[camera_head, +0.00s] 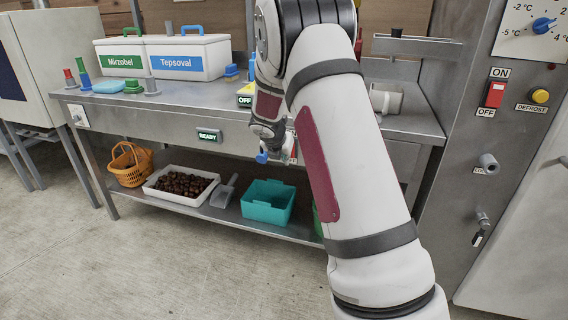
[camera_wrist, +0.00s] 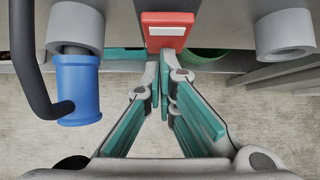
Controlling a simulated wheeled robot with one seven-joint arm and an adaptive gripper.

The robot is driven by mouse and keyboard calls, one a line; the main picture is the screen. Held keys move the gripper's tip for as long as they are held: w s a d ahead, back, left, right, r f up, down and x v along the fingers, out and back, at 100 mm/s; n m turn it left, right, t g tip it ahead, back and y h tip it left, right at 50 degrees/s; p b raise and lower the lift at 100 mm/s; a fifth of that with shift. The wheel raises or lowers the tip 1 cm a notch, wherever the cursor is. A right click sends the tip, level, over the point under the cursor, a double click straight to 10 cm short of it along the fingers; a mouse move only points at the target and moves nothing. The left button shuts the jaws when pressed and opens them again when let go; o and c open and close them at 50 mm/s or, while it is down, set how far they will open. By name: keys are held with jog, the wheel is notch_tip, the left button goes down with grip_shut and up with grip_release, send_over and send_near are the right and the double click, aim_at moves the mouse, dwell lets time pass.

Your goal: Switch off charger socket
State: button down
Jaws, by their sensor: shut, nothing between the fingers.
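A red switch (camera_wrist: 167,32) with a pale stripe shows at the top middle of the wrist view. To its left is a grey round socket (camera_wrist: 75,22) with a blue plug (camera_wrist: 78,90) hanging from it and a black cable curving alongside. The blue plug (camera_head: 262,158) also shows under the bench front in the head view. My gripper (camera_wrist: 165,68) is shut and empty, its fingertips overlapping the red switch's lower edge in the wrist view. I cannot tell whether they touch it. In the head view my arm hides most of the gripper and the red switch.
A second grey cylinder (camera_wrist: 285,34) lies right of the switch. The steel bench (camera_head: 170,112) bears two labelled boxes (camera_head: 188,57) and a READY display (camera_head: 209,136). A chestnut crate (camera_head: 157,191) and teal bin (camera_head: 268,204) stand below. A panel's ON/OFF switch (camera_head: 495,94) is at right.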

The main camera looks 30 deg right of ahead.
jog(key=shift+r, duration=0.15)
jog(key=shift+d+r+p, duration=0.1)
jog(key=shift+r+p, duration=0.65)
jog(key=shift+p, duration=0.3)
